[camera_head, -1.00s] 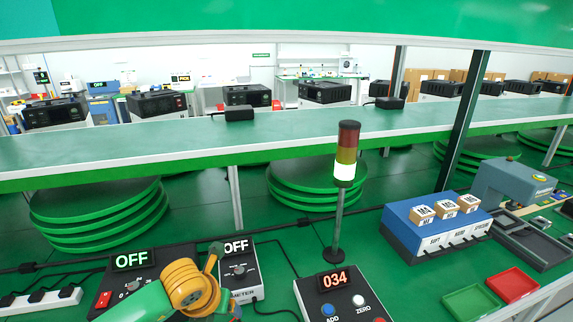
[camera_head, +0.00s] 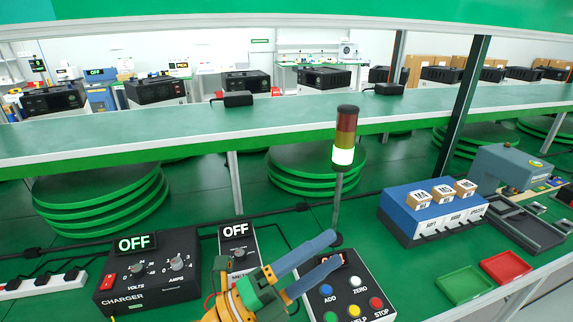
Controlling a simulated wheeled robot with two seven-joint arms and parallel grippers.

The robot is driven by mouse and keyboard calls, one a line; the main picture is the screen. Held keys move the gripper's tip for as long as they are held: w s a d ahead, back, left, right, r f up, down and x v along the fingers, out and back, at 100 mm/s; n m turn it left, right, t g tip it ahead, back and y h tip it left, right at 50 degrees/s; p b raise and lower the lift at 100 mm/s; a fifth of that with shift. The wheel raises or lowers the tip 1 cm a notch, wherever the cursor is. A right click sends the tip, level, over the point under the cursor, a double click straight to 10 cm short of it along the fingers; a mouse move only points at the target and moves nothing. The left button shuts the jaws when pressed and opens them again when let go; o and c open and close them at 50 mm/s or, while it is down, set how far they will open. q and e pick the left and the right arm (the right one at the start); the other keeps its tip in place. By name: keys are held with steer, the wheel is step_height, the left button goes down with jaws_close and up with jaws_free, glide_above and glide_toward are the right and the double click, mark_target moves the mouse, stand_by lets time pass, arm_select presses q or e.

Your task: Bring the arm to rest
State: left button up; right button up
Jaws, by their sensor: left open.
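My left gripper (camera_head: 325,256) reaches in from the bottom of the head view, with an orange and green wrist and two blue-grey fingers. The fingers are apart, with nothing seen between them. They are in front of the counter box (camera_head: 348,289) with ADD, ZERO, HELP and STOP buttons, and hide its display. Whether they touch the box I cannot tell. My right gripper is not in view.
The charger (camera_head: 150,275) and the meter box (camera_head: 239,246) both show OFF, left of my gripper. A signal tower (camera_head: 345,150) with its lowest section lit stands behind. A blue sorter box (camera_head: 433,219), a green tray (camera_head: 465,284) and a red tray (camera_head: 506,267) are at right.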

arm_select(q)
steer(key=w+a+f+n+t+y, duration=0.25)
steer(key=a+n+t+y, duration=0.25)
steer(key=a+n+y, duration=0.45)
steer(key=w+a+f+n+t+y, duration=0.1)
steer(key=w+a+n+t+y, duration=0.45)
steer(key=n, duration=0.65)
steer(key=s+a+f+n+g+y, duration=0.3)
steer(key=a+f, duration=0.1)
steer(key=f, duration=0.3)
steer(key=s+a+f+n+g+y, duration=0.3)
steer(key=a+f+g, duration=0.1)
steer(key=f, duration=0.2)
steer(key=s+d+f+n+g+h, duration=0.1)
steer(key=s+f+g, duration=0.4)
steer(key=s+f, duration=0.3)
steer(key=s+f+n+g+h, duration=0.1)
steer(key=s+f+g, duration=0.4)
steer(key=s, duration=0.5)
step_height(320, 180, down, 17)
steer(key=s+g, duration=0.1)
steer(key=s+a+f+g, duration=0.1)
steer(key=s+a+f, duration=0.1)
steer(key=s+f, duration=0.8)
steer(key=s+m, duration=0.1)
steer(key=s, duration=0.1)
steer(key=shift+s+f, duration=0.2)
steer(key=shift+s, duration=0.1)
